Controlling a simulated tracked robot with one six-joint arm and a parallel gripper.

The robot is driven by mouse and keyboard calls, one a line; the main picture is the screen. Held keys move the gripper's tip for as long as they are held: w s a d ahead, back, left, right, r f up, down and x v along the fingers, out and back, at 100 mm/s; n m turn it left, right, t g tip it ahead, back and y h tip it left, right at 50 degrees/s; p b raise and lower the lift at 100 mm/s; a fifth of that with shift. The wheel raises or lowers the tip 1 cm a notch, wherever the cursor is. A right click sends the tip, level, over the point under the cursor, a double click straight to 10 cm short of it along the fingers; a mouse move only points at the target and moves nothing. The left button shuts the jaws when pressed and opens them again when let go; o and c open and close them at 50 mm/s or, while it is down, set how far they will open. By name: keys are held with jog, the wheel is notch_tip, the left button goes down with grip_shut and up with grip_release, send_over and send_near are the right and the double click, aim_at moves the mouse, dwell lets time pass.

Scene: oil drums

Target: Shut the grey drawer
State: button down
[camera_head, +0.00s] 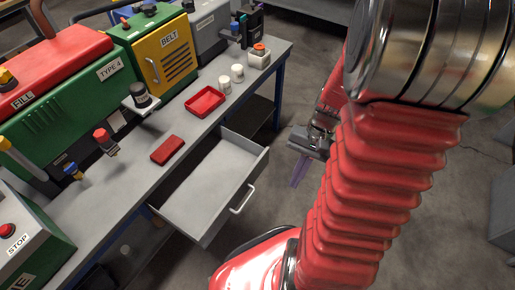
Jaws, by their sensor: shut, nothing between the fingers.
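The grey drawer (207,189) hangs pulled out from under the front edge of the grey workbench. Its inside looks empty. A pale bar handle (243,199) sits on its front panel, facing the lower right. My gripper (299,174) is to the right of the drawer front, apart from the handle. Its fingers point downward and are shut with nothing between them. My red ribbed arm fills much of the right side and hides part of the wrist.
The workbench (188,118) carries a red tray (205,101), a red block (167,150), white containers (237,73) and a yellow-doored green machine (165,58). A green box with a STOP button (8,230) stands at lower left. Floor (290,107) between bench and arm is clear.

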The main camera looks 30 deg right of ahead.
aim_at(259, 163)
notch_tip(259, 163, down, 17)
jog(key=s+m+t+y, duration=0.1)
jog(key=m+t+y, duration=0.75)
jog(key=m, duration=0.45)
jog(key=w+d+f+m+t+h, duration=0.2)
jog(key=w+d+m+t+h, duration=0.2)
jog(key=w+d+m+t, duration=0.2)
jog(key=shift+w+d+f+m+t, duration=0.2)
jog(key=shift+d+f+m+t, duration=0.2)
jog(key=shift+d+m+t, duration=0.6)
jog(key=shift+a+n+t, duration=0.25)
jog(key=shift+n, duration=0.05)
jog(key=shift+x, duration=6.8)
jog(key=shift+w+a, duration=0.15)
jog(key=shift+w, duration=0.15)
